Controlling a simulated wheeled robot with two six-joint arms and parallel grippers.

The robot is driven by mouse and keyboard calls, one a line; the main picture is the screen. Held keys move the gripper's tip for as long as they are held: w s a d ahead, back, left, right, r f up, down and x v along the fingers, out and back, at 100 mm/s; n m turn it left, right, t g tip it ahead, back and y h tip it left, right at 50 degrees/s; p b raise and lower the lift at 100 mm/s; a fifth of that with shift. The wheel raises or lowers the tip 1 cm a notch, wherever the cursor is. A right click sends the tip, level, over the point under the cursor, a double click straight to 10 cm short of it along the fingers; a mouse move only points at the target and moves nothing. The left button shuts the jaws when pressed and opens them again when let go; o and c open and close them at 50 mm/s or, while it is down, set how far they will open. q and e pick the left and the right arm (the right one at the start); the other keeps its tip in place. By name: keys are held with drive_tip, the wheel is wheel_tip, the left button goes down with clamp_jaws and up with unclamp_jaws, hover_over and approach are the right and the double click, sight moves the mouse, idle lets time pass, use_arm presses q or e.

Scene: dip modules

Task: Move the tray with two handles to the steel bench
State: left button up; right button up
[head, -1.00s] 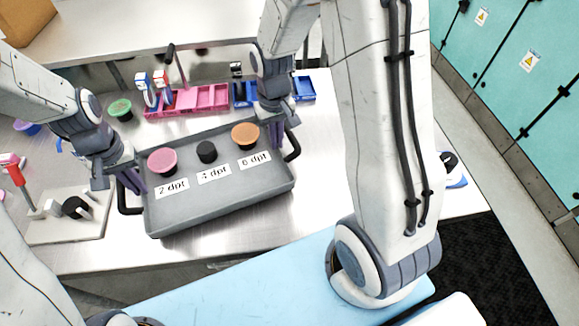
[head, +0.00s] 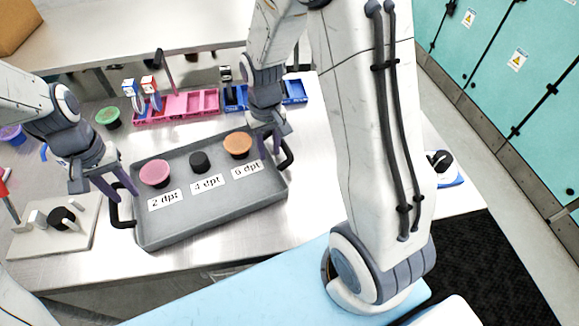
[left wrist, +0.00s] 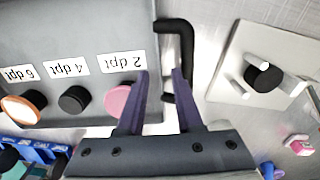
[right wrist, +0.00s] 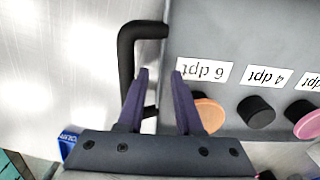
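The grey tray (head: 215,210) appears to rest level on the shiny metal bench (head: 300,220) in the head view. It holds a pink-topped, a black and an orange-topped round piece behind labels 2 dpt, 4 dpt and 6 dpt. Its black left handle (left wrist: 186,50) and right handle (right wrist: 126,60) stick out at its ends. My left gripper (left wrist: 161,72) is open at the left handle, its fingers apart at the tray's edge. My right gripper (right wrist: 160,70) is open at the right handle, its fingers apart and empty. Contact with the handles cannot be told.
A pink bin (head: 180,106) and blue bins (head: 236,98) stand behind the tray. A pale plate with a black knob (head: 50,238) lies left of it. Another metal bench (head: 130,32) with a cardboard box (head: 15,25) is at the back. Teal cabinets (head: 510,90) stand right.

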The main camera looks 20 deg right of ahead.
use_arm(q)
wheel_tip(320, 180, up, 8)
drive_tip(key=shift+r, duration=0.25)
use_arm(e)
wheel_tip(320, 180, up, 12)
idle(0.4)
